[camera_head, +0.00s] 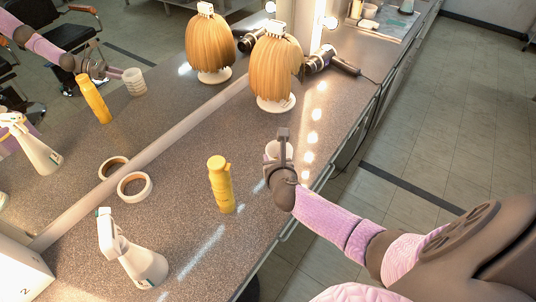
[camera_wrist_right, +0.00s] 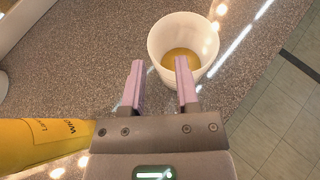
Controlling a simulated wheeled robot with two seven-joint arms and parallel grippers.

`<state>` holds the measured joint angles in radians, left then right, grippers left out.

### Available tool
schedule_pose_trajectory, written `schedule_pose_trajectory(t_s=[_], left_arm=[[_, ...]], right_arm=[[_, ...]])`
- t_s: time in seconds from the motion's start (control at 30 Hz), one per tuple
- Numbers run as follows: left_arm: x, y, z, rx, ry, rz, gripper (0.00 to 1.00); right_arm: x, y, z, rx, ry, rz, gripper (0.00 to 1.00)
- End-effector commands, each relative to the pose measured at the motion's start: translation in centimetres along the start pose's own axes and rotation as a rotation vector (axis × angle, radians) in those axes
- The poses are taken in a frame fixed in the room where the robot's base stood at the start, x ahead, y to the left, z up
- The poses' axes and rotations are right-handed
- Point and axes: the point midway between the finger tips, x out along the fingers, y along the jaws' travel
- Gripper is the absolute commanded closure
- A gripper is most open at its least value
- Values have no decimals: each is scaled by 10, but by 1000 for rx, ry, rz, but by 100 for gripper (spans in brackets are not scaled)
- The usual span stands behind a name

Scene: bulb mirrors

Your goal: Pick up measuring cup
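The measuring cup is a white round cup (camera_wrist_right: 155,46) with an amber-yellow bottom or content, standing upright on the speckled counter in the right wrist view. In the head view the cup (camera_head: 271,150) is partly hidden behind my right gripper (camera_head: 284,138). In the wrist view my right gripper (camera_wrist_right: 160,82) is open, with its two pink fingers apart and nothing held. Its right fingertip overlaps the cup's near wall; its left fingertip is left of the cup. I cannot tell whether either touches the cup. My left gripper is not in view.
A yellow bottle (camera_head: 220,185) stands left of my right gripper, close beside it in the wrist view (camera_wrist_right: 40,142). A tape roll (camera_head: 135,187), a spray bottle (camera_head: 130,255), a blond wig on a stand (camera_head: 275,72) and a hair dryer (camera_head: 335,62) are on the counter. A mirror reflects them.

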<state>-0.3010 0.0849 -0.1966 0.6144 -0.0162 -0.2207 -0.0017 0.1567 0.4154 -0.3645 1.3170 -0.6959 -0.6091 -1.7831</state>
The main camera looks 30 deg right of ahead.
Motion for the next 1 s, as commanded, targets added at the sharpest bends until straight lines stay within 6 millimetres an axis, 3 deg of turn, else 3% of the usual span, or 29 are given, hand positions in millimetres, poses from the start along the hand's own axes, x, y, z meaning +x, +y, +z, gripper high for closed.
schedule_pose_trajectory(t_s=[0.23, 0.5, 0.7, 1.0], left_arm=[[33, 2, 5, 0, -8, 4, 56], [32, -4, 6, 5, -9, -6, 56], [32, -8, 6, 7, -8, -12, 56], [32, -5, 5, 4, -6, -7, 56]], right_arm=[[49, 3, -4, 4, 1, -1, 61], [52, 3, 0, 3, 1, 0, 61], [52, 3, 0, 4, 2, 0, 100], [52, 3, 0, 4, 2, 0, 100]])
